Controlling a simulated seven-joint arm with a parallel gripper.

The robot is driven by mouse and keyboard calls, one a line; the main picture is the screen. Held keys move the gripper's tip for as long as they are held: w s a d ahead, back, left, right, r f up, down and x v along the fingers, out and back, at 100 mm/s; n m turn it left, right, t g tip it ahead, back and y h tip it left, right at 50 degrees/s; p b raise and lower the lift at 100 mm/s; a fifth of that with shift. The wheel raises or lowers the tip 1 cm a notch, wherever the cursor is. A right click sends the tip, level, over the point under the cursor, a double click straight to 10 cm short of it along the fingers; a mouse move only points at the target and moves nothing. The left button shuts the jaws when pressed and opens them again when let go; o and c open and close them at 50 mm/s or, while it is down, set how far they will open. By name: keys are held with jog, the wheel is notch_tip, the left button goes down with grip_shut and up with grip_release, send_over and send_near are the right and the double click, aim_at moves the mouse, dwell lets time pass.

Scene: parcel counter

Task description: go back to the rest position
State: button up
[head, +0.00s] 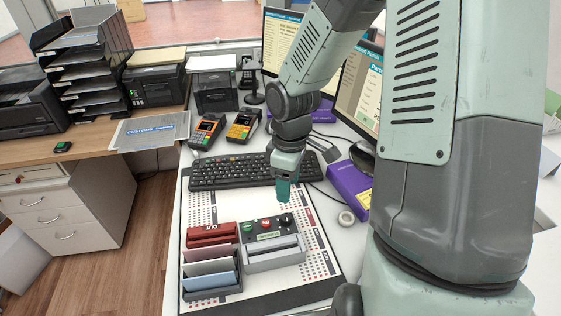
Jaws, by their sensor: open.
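My gripper (284,192) is at the end of my arm and points down above the white board, just behind a dark button box (267,236). The box carries a green, a red and a black button on top. I see nothing held in the gripper; its fingers are small and partly overlap in this view. Whether the fingertips touch anything cannot be told.
A red OUT holder (211,235) with card slots and a grey tray (274,258) stand on the board (312,232). The keyboard (230,173) lies behind. Card terminals (206,132), monitors (283,45), a purple box (347,186) and a tape roll (346,218) surround the arm.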

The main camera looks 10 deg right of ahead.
jog(key=s+r+m+t, duration=0.3)
jog(key=s+r+m, duration=0.2)
jog(key=r, duration=0.8)
jog(key=s+r+m+t, duration=0.3)
jog(key=s+r+m, duration=0.3)
jog(key=s+r, duration=0.6)
jog(key=shift+d+r+m, duration=0.2)
jog(key=shift+r+m, duration=0.1)
jog(key=shift+r, duration=0.45)
jog(key=shift+w, duration=0.1)
